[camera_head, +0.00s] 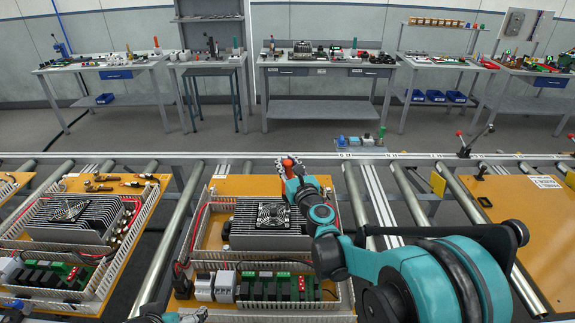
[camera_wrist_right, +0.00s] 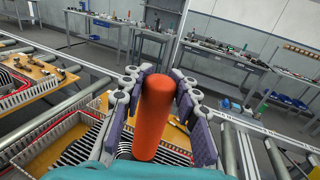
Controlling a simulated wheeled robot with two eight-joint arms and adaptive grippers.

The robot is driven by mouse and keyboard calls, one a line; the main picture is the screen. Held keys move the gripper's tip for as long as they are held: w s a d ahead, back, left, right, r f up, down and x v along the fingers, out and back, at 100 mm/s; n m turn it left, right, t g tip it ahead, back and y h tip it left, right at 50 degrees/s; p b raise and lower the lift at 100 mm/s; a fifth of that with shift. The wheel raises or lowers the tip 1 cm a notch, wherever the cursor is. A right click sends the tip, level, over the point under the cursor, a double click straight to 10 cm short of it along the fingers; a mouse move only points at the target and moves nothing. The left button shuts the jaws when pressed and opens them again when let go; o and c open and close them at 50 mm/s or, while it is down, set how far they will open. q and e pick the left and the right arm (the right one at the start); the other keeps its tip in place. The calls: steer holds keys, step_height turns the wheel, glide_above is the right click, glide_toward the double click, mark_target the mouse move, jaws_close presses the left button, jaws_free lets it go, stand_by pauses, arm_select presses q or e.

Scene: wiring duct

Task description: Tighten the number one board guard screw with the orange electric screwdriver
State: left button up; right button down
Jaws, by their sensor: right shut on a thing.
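My right gripper (camera_head: 291,176) is shut on the orange electric screwdriver (camera_head: 289,165), above the far edge of the middle board. In the right wrist view the orange handle (camera_wrist_right: 153,115) stands between the two padded fingers (camera_wrist_right: 155,105). The screwdriver's tip is hidden. The middle board (camera_head: 235,186) is orange, with a finned heat sink, a fan (camera_head: 272,215) and slotted white ducts. I cannot make out the number one guard screw. A small part of my left gripper (camera_head: 180,317) shows at the bottom edge; its fingers are too cut off to read.
Another wired board (camera_head: 72,186) lies to the left, and a plainer orange board (camera_head: 520,211) to the right. Metal rollers (camera_head: 354,192) run between them. A rail (camera_head: 400,157) borders the far side. Tool benches (camera_head: 325,66) stand beyond an open floor.

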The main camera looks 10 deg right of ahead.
steer(key=shift+f+b, duration=2.2)
steer(key=shift+f, duration=0.45)
steer(key=shift+f+b, duration=0.6)
steer(key=shift+b, duration=0.05)
steer(key=shift+r, duration=0.1)
steer(key=shift+r+p, duration=2.3)
steer(key=shift+r, duration=0.7)
steer(key=shift+f, duration=0.1)
